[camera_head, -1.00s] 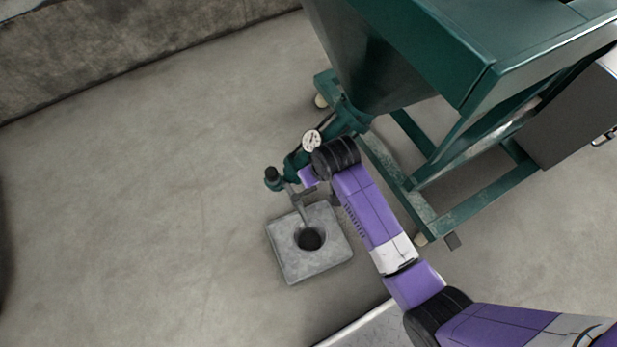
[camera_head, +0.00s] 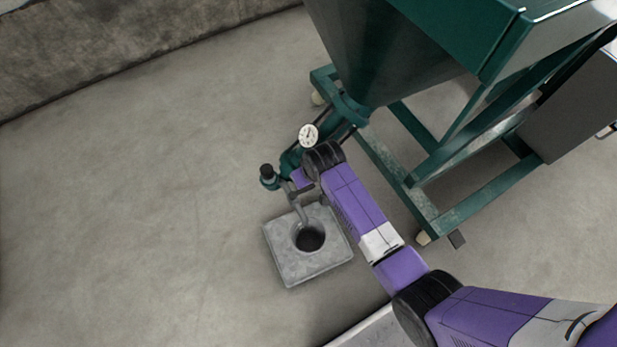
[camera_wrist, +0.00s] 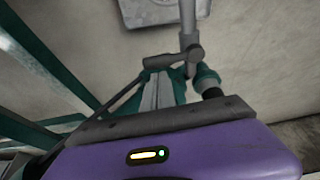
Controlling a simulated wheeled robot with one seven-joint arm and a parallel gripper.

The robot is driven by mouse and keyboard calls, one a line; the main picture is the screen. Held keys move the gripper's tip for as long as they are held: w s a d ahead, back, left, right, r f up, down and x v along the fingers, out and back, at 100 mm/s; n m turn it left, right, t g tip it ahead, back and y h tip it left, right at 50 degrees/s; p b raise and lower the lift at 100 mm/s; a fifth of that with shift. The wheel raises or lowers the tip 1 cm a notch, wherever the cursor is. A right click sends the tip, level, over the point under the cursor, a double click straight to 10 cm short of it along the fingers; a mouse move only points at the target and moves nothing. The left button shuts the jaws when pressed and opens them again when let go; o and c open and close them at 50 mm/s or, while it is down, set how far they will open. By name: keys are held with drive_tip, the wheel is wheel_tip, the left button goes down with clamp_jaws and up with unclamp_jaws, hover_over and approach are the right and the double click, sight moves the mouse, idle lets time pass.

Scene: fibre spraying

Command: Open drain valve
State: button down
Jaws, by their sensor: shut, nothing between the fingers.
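The drain valve (camera_head: 301,191) sits at the low end of the green pump pipe, with a grey spout bending down over a square concrete drain block (camera_head: 285,266). In the wrist view the grey valve handle (camera_wrist: 168,60) crosses the top of the green pipe, with the spout (camera_wrist: 188,25) beyond it. My gripper (camera_wrist: 160,74) shows as two narrow grey fingers held together, pointing at the handle. The fingertips are very close to the handle; I cannot tell whether they touch it. In the head view my purple wrist hides most of the gripper.
A green hopper (camera_head: 385,60) on a wheeled green frame (camera_head: 402,190) stands right of the valve. A white round gauge (camera_head: 308,135) and a black-capped stub (camera_head: 267,172) rise from the pipe. A grey cabinet (camera_head: 575,120) is at the right. Open concrete floor lies left.

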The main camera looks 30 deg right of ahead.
drive_tip(key=shift+w+f, duration=0.15)
drive_tip(key=shift+f, duration=0.25)
drive_tip(key=shift+s+m+p, duration=0.25)
drive_tip(key=shift+m+p, duration=0.25)
drive_tip(key=shift+s+d+r+m+h+p, duration=0.1)
drive_tip(key=shift+s+r+m+h+p, duration=0.1)
drive_tip(key=shift+s+m+h+p, duration=0.6)
drive_tip(key=shift+s+m+p, duration=0.2)
drive_tip(key=shift+m+p, duration=0.75)
drive_tip(key=shift+m, duration=0.05)
drive_tip(key=s+a+m+g+h+p, duration=0.1)
drive_tip(key=s+a+m+g+h, duration=0.1)
drive_tip(key=m, duration=1)
drive_tip(key=s+a+g, duration=0.1)
drive_tip(key=s+a, duration=0.1)
drive_tip(key=s, duration=0.1)
drive_tip(key=shift+f+p, duration=0.15)
drive_tip(key=shift+p, duration=0.15)
drive_tip(key=shift+a, duration=0.25)
